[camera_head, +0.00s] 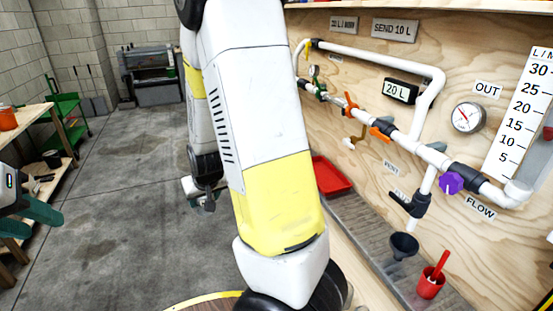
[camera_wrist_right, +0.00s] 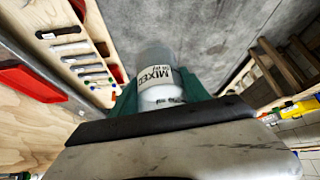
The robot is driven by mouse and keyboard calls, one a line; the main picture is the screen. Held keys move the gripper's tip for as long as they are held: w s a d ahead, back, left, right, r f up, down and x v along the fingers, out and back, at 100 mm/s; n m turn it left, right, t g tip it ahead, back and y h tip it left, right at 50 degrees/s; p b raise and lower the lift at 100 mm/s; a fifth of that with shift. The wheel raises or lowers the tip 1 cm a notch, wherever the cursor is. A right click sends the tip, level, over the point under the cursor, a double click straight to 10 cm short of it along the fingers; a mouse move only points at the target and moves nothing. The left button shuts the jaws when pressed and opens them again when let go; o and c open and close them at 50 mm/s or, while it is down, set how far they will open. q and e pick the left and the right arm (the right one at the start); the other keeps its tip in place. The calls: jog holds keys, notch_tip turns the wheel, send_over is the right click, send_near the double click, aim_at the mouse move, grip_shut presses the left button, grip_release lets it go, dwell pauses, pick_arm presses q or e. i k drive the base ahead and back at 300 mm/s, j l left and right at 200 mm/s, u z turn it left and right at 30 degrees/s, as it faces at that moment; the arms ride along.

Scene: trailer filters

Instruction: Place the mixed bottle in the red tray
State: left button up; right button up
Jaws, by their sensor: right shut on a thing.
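The mixed bottle (camera_wrist_right: 160,80) is a pale cylinder with a grey end and a label reading MIXED. In the right wrist view it sits between the green fingers of my right gripper (camera_wrist_right: 158,97), which is shut on it. In the head view, my right arm hides the bottle and the right gripper's fingers. The red tray (camera_head: 330,178) lies by the foot of the wooden panel, right of my arm and partly hidden by it. A red tray also shows at the left of the right wrist view (camera_wrist_right: 30,82). My left gripper (camera_head: 30,220) is at the left edge, partly cut off.
White pipes with valves and a gauge (camera_head: 468,117) run along the wooden panel. A black funnel (camera_head: 404,243) and a red cup (camera_head: 430,284) stand on the grey ledge. A wooden shelf (camera_head: 30,120) is at the left. The concrete floor between is mostly clear.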

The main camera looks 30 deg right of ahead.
aim_at(329, 184)
jog(key=i, duration=0.85)
jog(key=i+j+z, duration=0.15)
jog(key=i, duration=0.7)
jog(key=z, duration=0.4)
jog(key=i+z, duration=0.1)
jog(key=z, duration=1.15)
jog(key=j+z, duration=0.15)
jog(key=z, duration=0.25)
jog(key=i, duration=0.05)
